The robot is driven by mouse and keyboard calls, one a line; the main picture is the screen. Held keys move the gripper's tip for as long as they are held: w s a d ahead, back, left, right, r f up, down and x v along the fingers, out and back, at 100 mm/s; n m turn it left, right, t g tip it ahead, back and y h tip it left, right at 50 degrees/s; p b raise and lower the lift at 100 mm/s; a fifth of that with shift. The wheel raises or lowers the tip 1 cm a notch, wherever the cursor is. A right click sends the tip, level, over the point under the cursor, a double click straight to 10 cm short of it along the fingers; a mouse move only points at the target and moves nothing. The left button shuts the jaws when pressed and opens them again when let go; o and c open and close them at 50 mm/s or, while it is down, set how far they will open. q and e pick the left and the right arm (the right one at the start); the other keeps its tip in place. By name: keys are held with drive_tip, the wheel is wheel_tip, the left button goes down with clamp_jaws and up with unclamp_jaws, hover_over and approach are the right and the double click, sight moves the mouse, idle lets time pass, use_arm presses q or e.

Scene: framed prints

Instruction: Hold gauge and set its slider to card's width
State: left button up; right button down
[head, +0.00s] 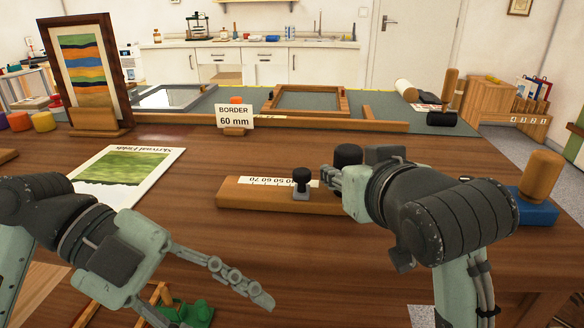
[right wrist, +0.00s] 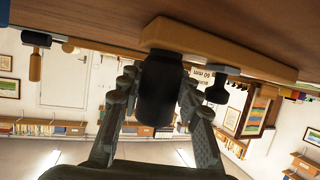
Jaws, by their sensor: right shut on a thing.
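The gauge (head: 255,196) is a wooden bar lying on the table, with a white scale strip whose numbers appear upside down. Its slider (head: 301,184), grey with a black knob, sits partway along the strip; it also shows in the right wrist view (right wrist: 217,92). The card (head: 234,116) stands behind, reading "BORDER 60 mm". My right gripper (head: 338,180) is shut on the gauge's black handle (right wrist: 160,88), right of the slider; a finger lies on each side. My left gripper (head: 215,308) is open and empty, in front of the gauge and apart from it.
A green print (head: 125,178) lies left of the gauge. A striped framed picture (head: 88,70) stands at the back left. A blue block with a wooden knob (head: 540,178) is at the right. A green-footed wooden item (head: 195,313) is under my left gripper. Table between print and gauge is clear.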

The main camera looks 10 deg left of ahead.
sight(298, 171)
use_arm(q)
drive_tip(key=w+a+r+n+t, duration=0.1)
drive_tip(key=w+r+n, duration=0.1)
drive_tip(key=w, duration=0.1)
drive_tip(key=w+a+r+n+t, duration=0.1)
drive_tip(key=w+r+n, duration=0.1)
drive_tip(key=w+a+r+n+t, duration=0.1)
drive_tip(key=w+r+n, duration=0.1)
drive_tip(key=w+n, duration=0.1)
drive_tip(key=shift+w, duration=0.35)
drive_tip(key=w+a+r+n+t+h, duration=0.1)
drive_tip(key=w+a+r+n+t, duration=0.2)
drive_tip(key=w+r+n, duration=0.3)
drive_tip(key=x, duration=1.1)
drive_tip(key=shift+w+d+f, duration=0.1)
drive_tip(key=shift+d+f, duration=0.05)
drive_tip(key=shift+d, duration=0.2)
clamp_jaws()
drive_tip(key=shift+a, duration=0.1)
